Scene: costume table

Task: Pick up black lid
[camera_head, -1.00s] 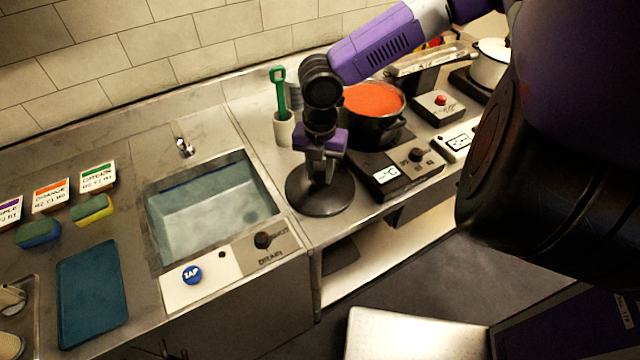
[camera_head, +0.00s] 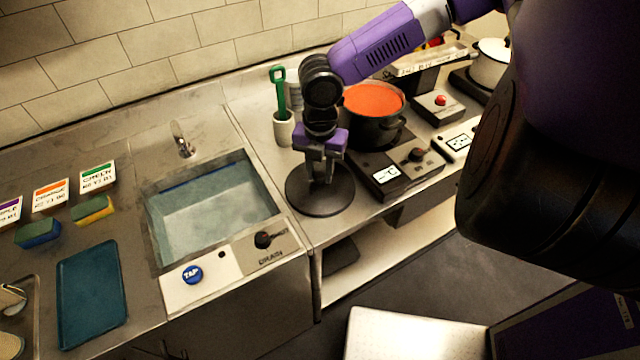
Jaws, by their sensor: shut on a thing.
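The black lid (camera_head: 319,201) is a dark round disc on the steel counter, between the sink and the hot plate. My gripper (camera_head: 319,180) points down over its middle and is shut on it, apparently at the knob, which the fingers hide. I cannot tell whether the lid touches the counter or is slightly above it.
A black pot (camera_head: 378,132) with orange contents stands on a hot plate (camera_head: 396,178) right of my gripper. A white holder (camera_head: 284,130) with a green-handled tool (camera_head: 279,92) stands close behind. The sink (camera_head: 212,212) with water is at left, beside a blue tray (camera_head: 91,293).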

